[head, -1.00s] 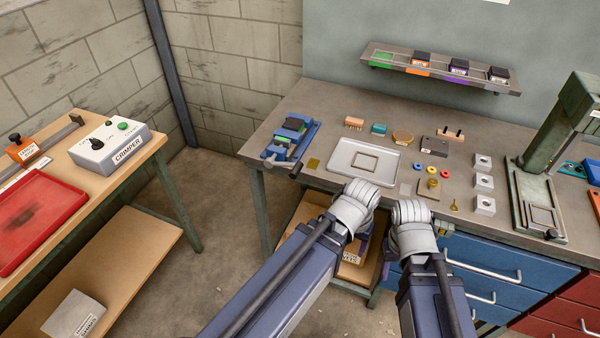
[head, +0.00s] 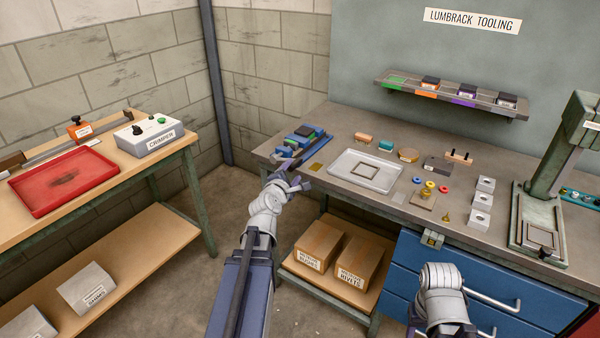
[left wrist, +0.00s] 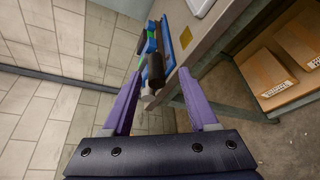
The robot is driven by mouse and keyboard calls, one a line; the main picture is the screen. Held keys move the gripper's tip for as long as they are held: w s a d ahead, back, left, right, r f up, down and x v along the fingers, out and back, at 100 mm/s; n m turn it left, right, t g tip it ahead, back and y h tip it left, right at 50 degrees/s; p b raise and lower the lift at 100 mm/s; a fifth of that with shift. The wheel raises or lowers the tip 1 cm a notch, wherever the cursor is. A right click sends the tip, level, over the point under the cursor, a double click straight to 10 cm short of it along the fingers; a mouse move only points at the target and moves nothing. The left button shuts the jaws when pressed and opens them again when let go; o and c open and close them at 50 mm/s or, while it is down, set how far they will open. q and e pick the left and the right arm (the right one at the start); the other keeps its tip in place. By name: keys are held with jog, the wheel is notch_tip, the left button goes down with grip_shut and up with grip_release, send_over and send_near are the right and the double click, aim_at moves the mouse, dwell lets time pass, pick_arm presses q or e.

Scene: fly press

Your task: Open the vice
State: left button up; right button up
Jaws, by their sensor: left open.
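The blue vice (head: 309,133) sits at the left front corner of the grey workbench, with a green and dark block at its jaws. In the left wrist view the vice (left wrist: 170,42) shows with a dark cylindrical handle end (left wrist: 155,70) facing me. My left gripper (head: 292,180) is open and empty just in front of the vice. In the left wrist view the handle end appears between the two purple fingers, and I see no contact. My right wrist is at the lower right before the blue drawers; its fingers are mostly hidden.
The workbench (head: 340,113) holds a pale tray (head: 345,175) and several small parts right of the vice. Cardboard boxes (head: 318,246) stand on the shelf below. A side table at left carries a red tray (head: 62,180) and a crimper box (head: 146,136). Open floor lies between.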

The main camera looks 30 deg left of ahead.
aim_at(296, 162)
pick_arm(q)
jog(key=shift+s+a+r+n, duration=0.1)
jog(key=shift+s+a+n, duration=0.15)
jog(key=shift+a, duration=0.2)
jog(key=b+x, duration=0.1)
jog(key=x, duration=0.7)
jog(key=shift+b, duration=0.3)
jog(key=shift+d, duration=0.1)
grip_shut()
dwell(0.8)
